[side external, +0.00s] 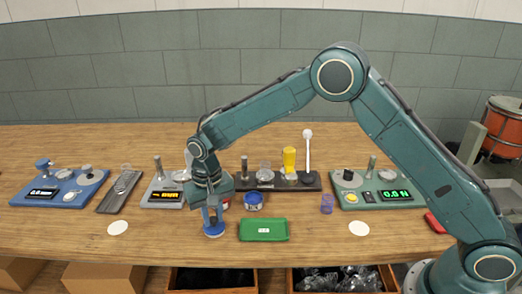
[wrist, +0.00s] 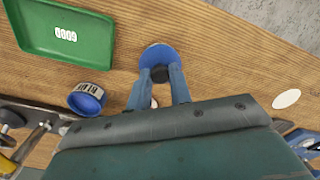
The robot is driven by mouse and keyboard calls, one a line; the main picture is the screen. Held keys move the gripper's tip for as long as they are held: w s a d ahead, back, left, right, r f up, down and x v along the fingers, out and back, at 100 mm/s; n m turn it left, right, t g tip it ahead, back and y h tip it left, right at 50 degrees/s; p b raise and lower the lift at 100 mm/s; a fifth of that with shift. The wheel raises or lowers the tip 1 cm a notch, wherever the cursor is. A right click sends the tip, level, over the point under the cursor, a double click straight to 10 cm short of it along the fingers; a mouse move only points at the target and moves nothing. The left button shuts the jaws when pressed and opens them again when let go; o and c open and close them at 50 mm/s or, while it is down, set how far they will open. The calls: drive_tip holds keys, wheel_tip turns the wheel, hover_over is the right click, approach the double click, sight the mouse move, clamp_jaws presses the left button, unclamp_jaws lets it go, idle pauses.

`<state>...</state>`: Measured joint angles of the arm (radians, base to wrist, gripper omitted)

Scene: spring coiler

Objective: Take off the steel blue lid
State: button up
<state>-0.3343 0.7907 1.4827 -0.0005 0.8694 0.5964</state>
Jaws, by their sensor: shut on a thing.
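The steel blue lid (wrist: 157,53) is a round blue disc with a dark knob in the middle. My gripper (wrist: 160,73) is shut on that knob, one blue finger on each side. In the side view my gripper (side external: 212,213) points down, with the lid (side external: 214,232) low at the front of the table, left of the green tray. I cannot tell whether the lid touches the table. A blue jar (side external: 253,201) with a pale label stands to the right and behind; in the wrist view the jar (wrist: 86,98) looks open and blue inside.
The green tray (side external: 263,238) holds a small white label. White discs (side external: 118,228) (side external: 358,229) lie on either side. Another small container (side external: 225,204) is partly hidden behind my gripper. Instrument stations with displays (side external: 378,193) line the back; a purple cup (side external: 327,204) stands to the right.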

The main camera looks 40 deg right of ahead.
drive_tip(key=shift+f, duration=0.5)
idle(0.3)
drive_tip(key=o, duration=0.8)
drive_tip(key=shift+o, duration=0.6)
drive_tip(key=shift+o, duration=1.2)
drive_tip(key=shift+r, duration=0.1)
drive_tip(key=shift+r, duration=1.45)
drive_tip(key=shift+r, duration=0.15)
